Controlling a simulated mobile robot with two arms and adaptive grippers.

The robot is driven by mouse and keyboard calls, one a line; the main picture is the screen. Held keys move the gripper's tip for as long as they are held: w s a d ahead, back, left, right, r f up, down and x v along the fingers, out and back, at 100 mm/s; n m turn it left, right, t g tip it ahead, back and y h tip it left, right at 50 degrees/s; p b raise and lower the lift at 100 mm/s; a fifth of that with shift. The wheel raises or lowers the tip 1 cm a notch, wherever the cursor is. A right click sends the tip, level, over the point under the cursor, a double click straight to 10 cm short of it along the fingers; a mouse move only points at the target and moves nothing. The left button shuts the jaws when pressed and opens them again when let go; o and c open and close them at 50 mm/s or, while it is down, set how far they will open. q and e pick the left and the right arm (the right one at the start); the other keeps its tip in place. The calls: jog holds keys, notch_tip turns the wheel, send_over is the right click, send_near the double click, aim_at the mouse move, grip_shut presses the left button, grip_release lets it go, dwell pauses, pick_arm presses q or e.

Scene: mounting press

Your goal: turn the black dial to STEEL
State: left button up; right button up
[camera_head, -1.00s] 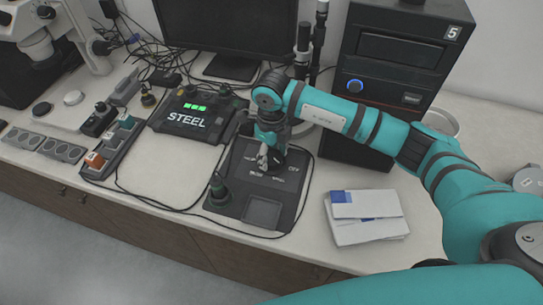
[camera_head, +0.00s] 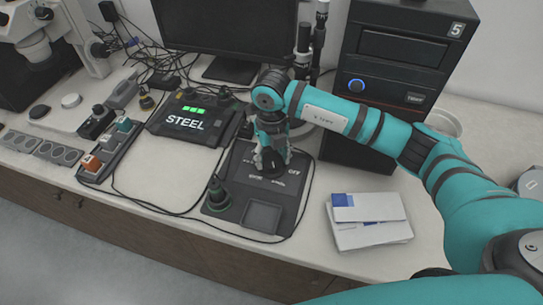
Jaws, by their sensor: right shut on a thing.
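The black dial (camera_head: 269,168) sits on a dark control panel (camera_head: 240,177) on the bench. My right gripper (camera_head: 270,163) points down over it and is shut on it. The fingers hide most of the dial and part of the printed labels around it, so I cannot read where its pointer stands. A dark display box (camera_head: 186,122) behind and left of the panel reads STEEL in white, with green bars above the word. My left gripper is not in view.
A black knob or lever (camera_head: 217,192) stands at the panel's left, with a square recess (camera_head: 261,218) in front. White papers (camera_head: 369,220) lie right of the panel. A tall dark cabinet (camera_head: 393,75) stands behind. Cables run across the bench.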

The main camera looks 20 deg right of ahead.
aim_at(271, 159)
jog(key=o, duration=1.2)
jog(key=shift+r, duration=0.2)
notch_tip(271, 159, up, 12)
jog(key=shift+f, duration=0.15)
